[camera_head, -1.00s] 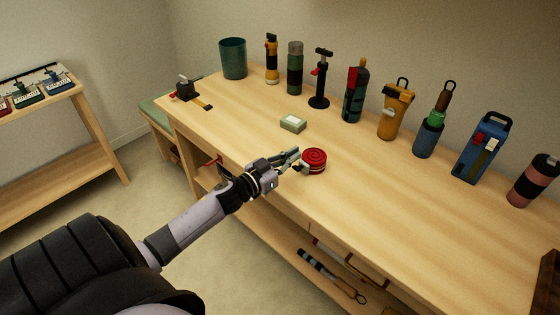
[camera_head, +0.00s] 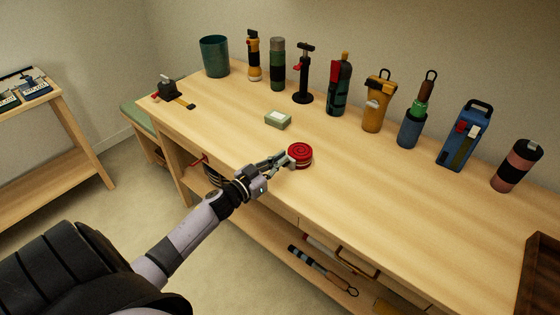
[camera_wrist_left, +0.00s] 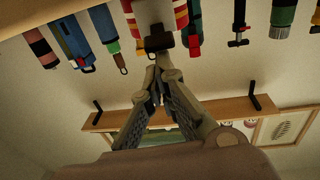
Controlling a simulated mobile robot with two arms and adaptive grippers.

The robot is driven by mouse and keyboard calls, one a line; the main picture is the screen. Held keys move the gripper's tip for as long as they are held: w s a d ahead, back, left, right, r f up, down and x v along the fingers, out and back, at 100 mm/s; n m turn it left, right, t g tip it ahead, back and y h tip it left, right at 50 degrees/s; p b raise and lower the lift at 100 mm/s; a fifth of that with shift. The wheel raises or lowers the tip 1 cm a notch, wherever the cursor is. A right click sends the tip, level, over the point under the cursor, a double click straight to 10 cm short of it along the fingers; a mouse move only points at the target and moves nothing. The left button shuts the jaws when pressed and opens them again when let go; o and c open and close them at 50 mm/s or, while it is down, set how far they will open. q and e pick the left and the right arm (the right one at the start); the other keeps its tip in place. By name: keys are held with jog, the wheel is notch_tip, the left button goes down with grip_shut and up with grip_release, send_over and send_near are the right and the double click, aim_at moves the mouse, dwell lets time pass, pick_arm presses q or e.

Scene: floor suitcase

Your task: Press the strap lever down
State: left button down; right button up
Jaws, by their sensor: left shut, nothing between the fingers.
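A red rolled strap (camera_head: 301,153) lies near the front edge of the workbench. In the left wrist view the strap (camera_wrist_left: 181,14) shows red, pale and yellow bands, with a dark lever-like piece (camera_wrist_left: 158,41) on its near side. My left gripper (camera_head: 286,159) is shut and empty, its fingertips right beside the roll on its left. In the left wrist view the gripper's tips (camera_wrist_left: 157,62) meet just at the dark piece; I cannot tell whether they touch it. The lever is hidden in the head view. My right gripper is not in view.
A pale green block (camera_head: 278,120) lies behind the roll. A green cup (camera_head: 214,56), a flashlight (camera_head: 254,55), a black pump-like stand (camera_head: 303,80) and several bottles and tools line the bench's back. Bare wood of the workbench (camera_head: 370,185) is free to the right.

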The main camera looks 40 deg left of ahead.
pick_arm(q)
jog(key=shift+s+f+b, duration=0.1)
jog(key=shift+f+b, duration=0.15)
jog(key=shift+b, duration=0.15)
jog(key=shift+f+t, duration=0.1)
jog(key=shift+t, duration=0.3)
